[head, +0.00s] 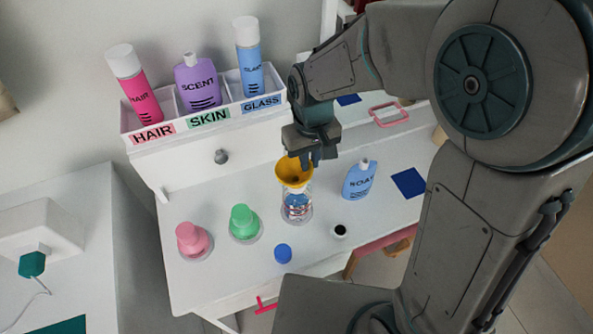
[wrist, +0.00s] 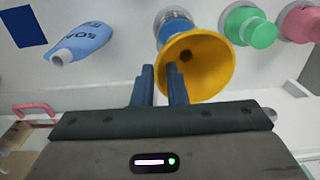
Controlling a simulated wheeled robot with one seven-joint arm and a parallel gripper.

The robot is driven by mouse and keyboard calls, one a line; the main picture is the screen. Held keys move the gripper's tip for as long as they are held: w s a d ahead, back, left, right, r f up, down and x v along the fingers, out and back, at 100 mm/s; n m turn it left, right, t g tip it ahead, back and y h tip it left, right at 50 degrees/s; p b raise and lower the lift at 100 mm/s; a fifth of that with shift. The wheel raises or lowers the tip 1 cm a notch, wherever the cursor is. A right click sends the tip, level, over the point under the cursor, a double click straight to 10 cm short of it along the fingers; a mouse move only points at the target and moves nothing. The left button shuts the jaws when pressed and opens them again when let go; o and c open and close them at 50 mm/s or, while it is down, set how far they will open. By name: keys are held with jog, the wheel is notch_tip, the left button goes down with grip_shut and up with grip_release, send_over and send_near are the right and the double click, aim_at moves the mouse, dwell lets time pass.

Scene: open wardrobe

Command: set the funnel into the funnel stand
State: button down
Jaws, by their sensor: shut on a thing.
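The yellow funnel (head: 292,174) is upright, its wide mouth facing up. My gripper (head: 309,163) is shut on the funnel's rim. In the wrist view one finger of my gripper (wrist: 160,75) is inside the funnel (wrist: 207,65) and the other outside. Directly below the funnel is a clear container with blue and red markings (head: 297,209), standing on the white table. The funnel's spout overlaps its top; I cannot tell whether the spout is inside it. No separate funnel stand is clearly recognisable.
A green bottle (head: 243,221) and a pink bottle (head: 192,239) stand left of the clear container. A blue soap bottle (head: 359,180) stands to its right. A blue cap (head: 283,253) and a small dark-topped white piece (head: 339,231) lie in front. A labelled rack (head: 185,132) stands behind.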

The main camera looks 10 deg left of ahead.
jog(key=shift+s, duration=0.15)
jog(key=shift+w+d+r+p, duration=0.1)
jog(key=shift+r+p, duration=0.25)
jog(key=shift+r, duration=0.1)
jog(key=shift+w+d+r+p, duration=0.1)
jog(key=shift+r+p, duration=0.25)
jog(key=shift+r, duration=0.1)
jog(key=shift+a+r+p, duration=0.1)
jog(key=shift+r+p, duration=0.3)
jog(key=shift+r, duration=0.15)
jog(key=shift+r+p, duration=1.85)
jog(key=shift+r, duration=0.65)
jog(key=shift+f, duration=0.1)
